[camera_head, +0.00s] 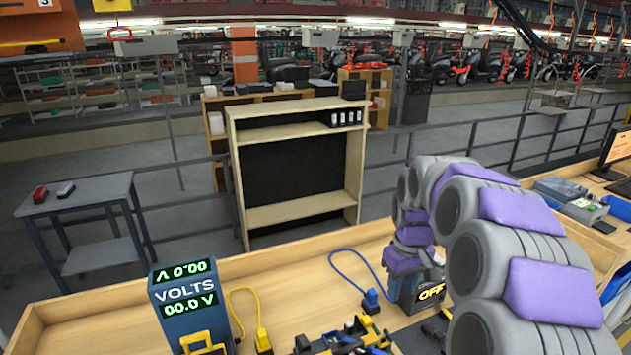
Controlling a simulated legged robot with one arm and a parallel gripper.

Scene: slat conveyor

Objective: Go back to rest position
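My arm, grey with purple pads, rises at the right and arches over to the left, with its end pointing down at the workbench (110,325). My gripper (407,288) is at that low end, close beside a dark unit with an orange "OFF" display (431,292). The fingers are small and partly hidden, so I cannot tell whether they are open or touch anything. A blue meter (184,300) marked "VOLTS" stands at the left of the bench, with green digits reading zero.
A yellow cable (239,291) and a blue cable (338,272) with plugs lie on the bench. Black, yellow and blue parts (345,340) crowd the front middle. Beyond the raised wooden rim stand a shelf (300,216) and a grey side table (85,192).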

